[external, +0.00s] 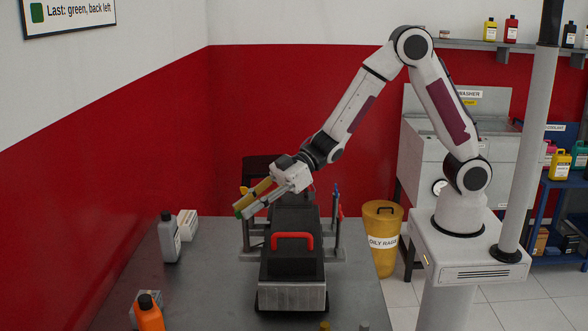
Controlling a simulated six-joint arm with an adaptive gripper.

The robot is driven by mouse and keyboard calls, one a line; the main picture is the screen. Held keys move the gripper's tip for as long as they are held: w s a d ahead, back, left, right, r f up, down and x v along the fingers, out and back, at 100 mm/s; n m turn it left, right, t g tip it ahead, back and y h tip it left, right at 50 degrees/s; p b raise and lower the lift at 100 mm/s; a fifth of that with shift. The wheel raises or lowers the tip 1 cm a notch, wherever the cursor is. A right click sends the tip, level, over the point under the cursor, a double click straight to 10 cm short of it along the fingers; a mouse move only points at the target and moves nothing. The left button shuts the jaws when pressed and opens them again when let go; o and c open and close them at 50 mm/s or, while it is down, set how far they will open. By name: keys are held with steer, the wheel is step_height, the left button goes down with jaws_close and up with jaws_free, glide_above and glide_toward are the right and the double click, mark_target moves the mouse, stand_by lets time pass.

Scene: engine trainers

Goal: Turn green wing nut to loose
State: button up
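The engine trainer (292,256) stands on the grey bench, with a red handle on its front and upright posts at its sides. My gripper (240,211) reaches down and left over the trainer's left side, with one tan finger and one grey finger. A small patch of green (238,213) shows at the fingertips; it is probably part of the green wing nut. Whether the fingers grip it or only stand around it is too small to tell. A yellow piece (244,190) shows just behind the tan finger. Blue (336,190) and red (340,212) pieces show on the right side.
A grey bottle (168,240) and a white box (187,224) stand left of the trainer. An orange bottle (149,313) is at the front left. A yellow rag bin (383,238) stands right of the bench (205,285). A wall sign (68,12) reads "Last: green, back left".

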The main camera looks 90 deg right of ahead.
steer(key=shift+w+a+f, duration=0.25)
steer(key=shift+w+a, duration=0.1)
steer(key=shift+w, duration=0.1)
jaws_close()
steer(key=shift+n+g+y, duration=0.7)
steer(key=shift+n+y, duration=0.1)
steer(key=shift+n, duration=0.1)
steer(key=shift+n+g+y, duration=1)
steer(key=shift+n+g, duration=0.3)
steer(key=shift+n, duration=0.1)
steer(key=shift+n+g+y, duration=0.8)
steer(key=shift+n+g, duration=1.2)
steer(key=shift+g, duration=0.2)
steer(key=shift+n+g, duration=0.3)
steer(key=shift+g, duration=0.1)
